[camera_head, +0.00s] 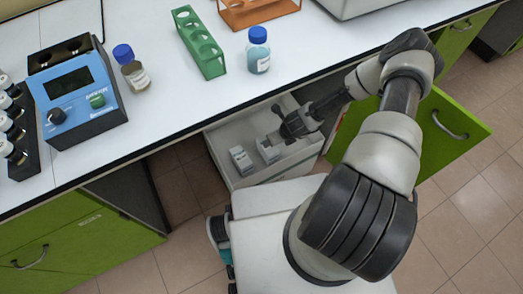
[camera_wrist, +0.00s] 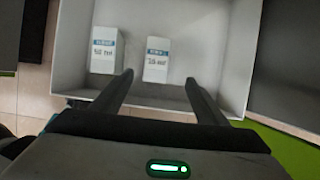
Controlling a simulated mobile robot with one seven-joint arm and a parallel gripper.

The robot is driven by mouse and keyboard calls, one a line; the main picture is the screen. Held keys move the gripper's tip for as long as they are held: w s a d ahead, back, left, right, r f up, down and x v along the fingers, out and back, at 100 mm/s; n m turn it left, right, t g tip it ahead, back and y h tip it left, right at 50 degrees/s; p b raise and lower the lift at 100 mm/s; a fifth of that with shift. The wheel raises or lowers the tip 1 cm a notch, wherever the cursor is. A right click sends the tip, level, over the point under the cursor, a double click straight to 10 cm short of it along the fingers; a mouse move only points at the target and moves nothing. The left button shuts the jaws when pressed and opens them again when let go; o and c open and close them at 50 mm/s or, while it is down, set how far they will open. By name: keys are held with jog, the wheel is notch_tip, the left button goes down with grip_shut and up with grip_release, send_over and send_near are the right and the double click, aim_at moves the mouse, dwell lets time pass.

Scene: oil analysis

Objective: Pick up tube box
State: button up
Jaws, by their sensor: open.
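Two small white boxes with blue-banded labels lie in an open light-grey drawer; the label print is too blurred to read surely. One box (camera_head: 240,160) is on the left, also in the wrist view (camera_wrist: 103,50). The other box (camera_head: 267,150) is to its right, also in the wrist view (camera_wrist: 156,60). I cannot tell which is the tube box. My gripper (camera_wrist: 159,80) is open and empty. In the wrist view its fingers spread either side of the right box's near end, apparently above it. In the head view my gripper (camera_head: 281,124) is over the drawer.
The drawer walls (camera_wrist: 220,75) rise around the boxes, close to my gripper. The white counter (camera_head: 180,110) overhangs the back. It holds a blue device (camera_head: 75,90), two blue-capped bottles, a green rack (camera_head: 200,45) and an orange rack. A green panel (camera_head: 450,130) stands at right.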

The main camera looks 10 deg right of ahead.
aim_at(267, 150)
jog(key=b+x, duration=0.3)
jog(key=x, duration=0.8)
jog(key=shift+s+f, duration=0.1)
jog(key=shift+s, duration=0.05)
jog(key=shift+s+a+b+x, duration=0.15)
jog(key=shift+b+x, duration=0.6)
jog(key=shift+x, duration=0.55)
jog(key=shift+s+a+b+x, duration=0.15)
jog(key=shift+b+x, duration=0.55)
jog(key=shift+x, duration=0.65)
jog(key=shift+f, duration=0.3)
jog(key=c, duration=1.3)
